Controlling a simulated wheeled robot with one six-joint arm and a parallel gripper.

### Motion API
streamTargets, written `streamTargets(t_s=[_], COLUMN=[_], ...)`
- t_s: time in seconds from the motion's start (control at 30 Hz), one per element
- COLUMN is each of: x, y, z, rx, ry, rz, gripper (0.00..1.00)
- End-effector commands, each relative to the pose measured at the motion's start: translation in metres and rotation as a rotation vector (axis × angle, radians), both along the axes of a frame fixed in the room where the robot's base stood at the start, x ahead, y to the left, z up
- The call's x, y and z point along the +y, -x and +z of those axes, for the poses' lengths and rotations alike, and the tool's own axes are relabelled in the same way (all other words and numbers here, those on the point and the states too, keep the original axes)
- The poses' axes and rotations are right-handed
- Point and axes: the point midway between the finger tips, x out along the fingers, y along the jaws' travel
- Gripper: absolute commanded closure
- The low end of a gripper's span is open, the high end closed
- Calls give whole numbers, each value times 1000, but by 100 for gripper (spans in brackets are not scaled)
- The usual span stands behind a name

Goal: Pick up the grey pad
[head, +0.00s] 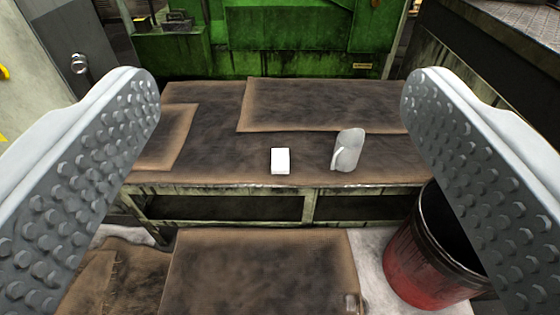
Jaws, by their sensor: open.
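A light grey upright piece (348,150) with a rounded top and a thin part at its left side stands near the front edge of the brown-topped bench (215,150). It is the only small grey thing on the bench and may be the grey pad. A small white block (280,161) sits to its left, apart from it. My gripper (280,88) is open, with its two studded grey fingers wide apart at the left and right of the view. Both small things show between the fingers, farther off, and nothing is held.
A red and black bucket (420,262) stands on the floor at the right, partly behind the right finger. A brown sheet (260,270) lies below in front of the bench. A green machine (290,40) stands behind the bench. The bench top around the small things is clear.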

Motion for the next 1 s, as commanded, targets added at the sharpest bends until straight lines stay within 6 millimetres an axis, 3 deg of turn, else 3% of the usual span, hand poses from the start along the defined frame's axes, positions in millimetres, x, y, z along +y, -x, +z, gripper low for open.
streamTargets(t_s=[0.37, 0.7, 1.0], x=[0, 0, 0], y=[-10, -82, -150], z=[-2, -19, -47], rx=[21, 166, 307], ry=[0, 0, 0], rz=[0, 0, 0], gripper=[18, 18, 18])
